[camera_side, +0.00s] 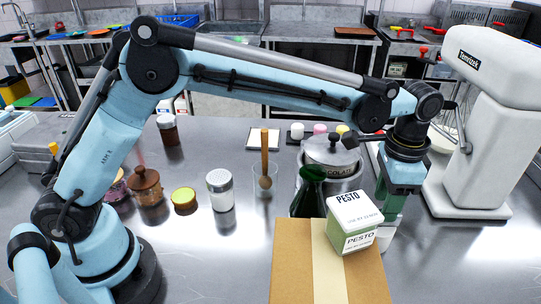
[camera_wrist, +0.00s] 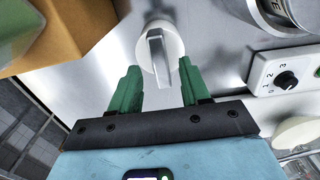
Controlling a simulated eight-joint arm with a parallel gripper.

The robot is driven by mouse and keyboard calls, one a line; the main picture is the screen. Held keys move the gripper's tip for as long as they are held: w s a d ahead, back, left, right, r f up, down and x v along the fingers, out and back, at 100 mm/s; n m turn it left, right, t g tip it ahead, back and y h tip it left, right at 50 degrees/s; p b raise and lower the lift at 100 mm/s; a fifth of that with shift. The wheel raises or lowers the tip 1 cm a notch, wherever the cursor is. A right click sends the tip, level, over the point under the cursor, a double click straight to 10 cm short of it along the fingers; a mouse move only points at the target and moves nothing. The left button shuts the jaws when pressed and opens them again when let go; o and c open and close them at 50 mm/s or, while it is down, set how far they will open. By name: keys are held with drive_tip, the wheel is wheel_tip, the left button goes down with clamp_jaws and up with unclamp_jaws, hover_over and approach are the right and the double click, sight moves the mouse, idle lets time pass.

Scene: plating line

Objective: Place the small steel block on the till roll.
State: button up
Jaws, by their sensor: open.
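A small grey steel block (camera_wrist: 156,46) shows in the wrist view, ahead of my fingertips. It appears to stand on the white round top of the till roll (camera_wrist: 174,42), within the roll's outline. My gripper (camera_wrist: 158,75) is open, with its two green fingers apart on either side of the block and roll, and nothing is clasped between them. In the side view my gripper (camera_side: 388,208) points down behind the pesto tub. The tub and carton hide the block and most of the roll there.
A cardboard carton (camera_side: 291,262) with a pesto tub (camera_side: 353,209) on top stands close by. A dark green bottle (camera_side: 310,190) and a steel pot (camera_side: 331,152) are behind. A white mixer (camera_side: 490,110) stands right. A white knob panel (camera_wrist: 282,72) is right in the wrist view.

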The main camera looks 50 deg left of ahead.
wheel_tip(320, 180, up, 9)
drive_tip(key=s+a+r+n+t, duration=0.1)
drive_tip(key=a+r+n, duration=0.15)
drive_tip(key=a, duration=0.45)
drive_tip(key=s+a+f+n+t, duration=0.3)
drive_tip(key=s+a, duration=0.4)
drive_tip(key=a, duration=0.1)
drive_tip(key=s+a+f+n+t, duration=0.3)
drive_tip(key=s+a+f, duration=0.1)
drive_tip(key=s+a, duration=0.3)
drive_tip(key=shift+s+a, duration=0.3)
drive_tip(key=shift+a, duration=0.7)
